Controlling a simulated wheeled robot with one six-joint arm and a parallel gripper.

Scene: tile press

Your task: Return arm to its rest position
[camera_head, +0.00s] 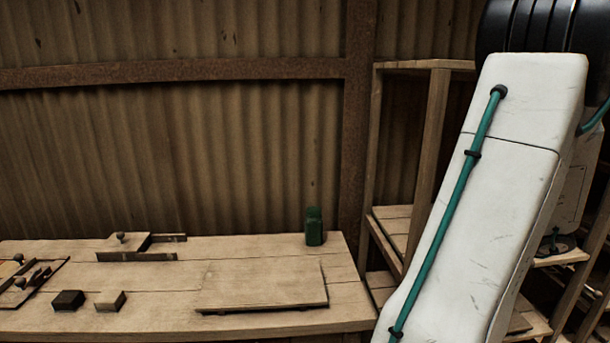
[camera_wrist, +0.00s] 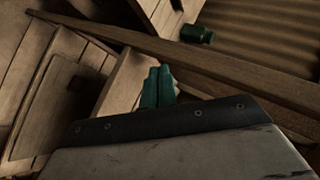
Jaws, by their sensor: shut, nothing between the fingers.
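My white arm with a green hose stands raised on the right side of the head view. My gripper (camera_wrist: 158,84) shows in the wrist view as two green fingers, pressed together with nothing between them. It points toward the wooden shelving (camera_wrist: 125,85), apart from the workbench. In the head view the gripper itself is not visible.
A wooden workbench (camera_head: 230,255) fills the lower left, with a green bottle (camera_head: 314,226), a flat board (camera_head: 262,284), a dark block (camera_head: 68,300) and a wooden block (camera_head: 110,301) on it. Wooden shelving (camera_head: 436,130) stands behind my arm. A corrugated wall (camera_head: 190,150) closes the back.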

